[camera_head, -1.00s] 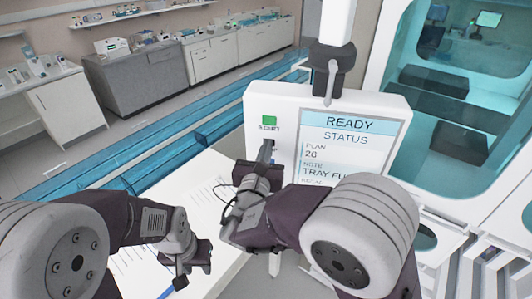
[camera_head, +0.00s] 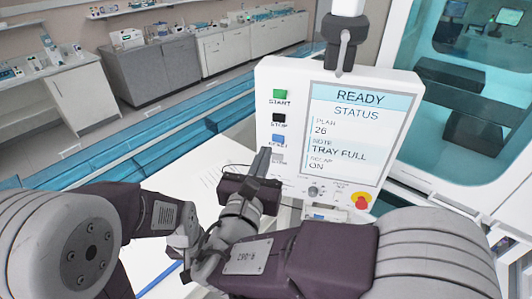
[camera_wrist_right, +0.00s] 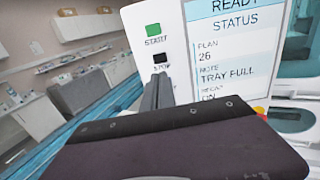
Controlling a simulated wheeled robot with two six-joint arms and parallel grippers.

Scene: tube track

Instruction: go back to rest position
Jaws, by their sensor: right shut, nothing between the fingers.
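My right gripper (camera_head: 263,158) is shut and empty, with its fingers pointing up toward the control panel (camera_head: 400,72). In the head view it sits low and left in front of the panel, and its tips overlap the panel's lower left edge. In the right wrist view the closed fingers (camera_wrist_right: 157,88) stand in front of the panel, just below the black STOP button (camera_wrist_right: 161,58). I cannot tell a gap to the panel exactly, but no button looks pressed. My left gripper (camera_head: 186,243) is low at the left, partly hidden behind my right arm; its jaws are unclear.
The panel screen (camera_head: 352,125) reads READY, plan 26, TRAY FULL. A green START button (camera_head: 279,94), a blue button (camera_head: 278,139) and a red emergency knob (camera_head: 361,200) are on it. A white table (camera_head: 205,185) lies below. A glass-fronted cabinet (camera_head: 485,90) stands right.

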